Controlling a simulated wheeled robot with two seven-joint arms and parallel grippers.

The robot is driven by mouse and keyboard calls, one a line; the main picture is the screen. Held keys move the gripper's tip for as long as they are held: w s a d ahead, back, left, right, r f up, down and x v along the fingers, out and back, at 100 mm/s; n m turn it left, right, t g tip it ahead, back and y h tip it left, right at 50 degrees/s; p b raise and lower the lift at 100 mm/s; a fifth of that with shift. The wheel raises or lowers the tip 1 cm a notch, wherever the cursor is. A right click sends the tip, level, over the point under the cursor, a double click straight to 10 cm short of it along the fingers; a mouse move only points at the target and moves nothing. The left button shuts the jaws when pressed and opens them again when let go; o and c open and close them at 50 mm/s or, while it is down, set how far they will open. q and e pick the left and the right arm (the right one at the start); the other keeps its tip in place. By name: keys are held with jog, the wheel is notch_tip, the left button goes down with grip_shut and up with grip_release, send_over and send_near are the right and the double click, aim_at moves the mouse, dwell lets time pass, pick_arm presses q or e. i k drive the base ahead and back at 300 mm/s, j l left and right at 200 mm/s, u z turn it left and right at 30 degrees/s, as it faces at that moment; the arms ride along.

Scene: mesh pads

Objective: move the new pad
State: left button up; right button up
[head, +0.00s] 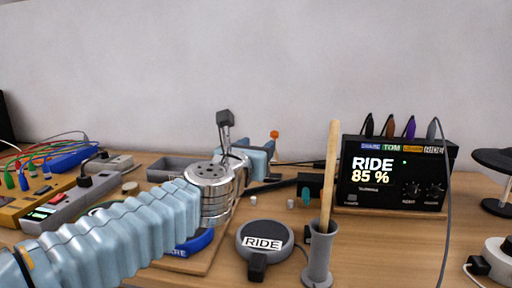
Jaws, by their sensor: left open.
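A round dark grey pad labelled RIDE (257,229) lies on the table at front centre, with a black block on its near edge. A blue-rimmed pad (196,245), its label partly hidden and ending in "ARE", lies on a wooden board behind my left arm. I cannot tell from the picture which pad is the new one. My left gripper (266,158) is open at the end of the arm, beyond its silver wrist, above the table and behind the RIDE pad. Its fingertips are hard to make out. My right gripper is not in view.
A black module (394,201) reads "RIDE 85 %" and has several plugs on top. A wooden stick (330,165) stands in a grey holder (319,259) right of the RIDE pad. Power strips and cables crowd the left. A grey tray (172,168) sits behind.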

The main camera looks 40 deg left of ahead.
aim_at(261, 242)
jog(key=k+l, duration=0.3)
jog(key=k, duration=0.15)
jog(key=k+l, duration=0.25)
jog(key=k, duration=0.2)
jog(key=k+l, duration=0.3)
jog(key=k, duration=0.2)
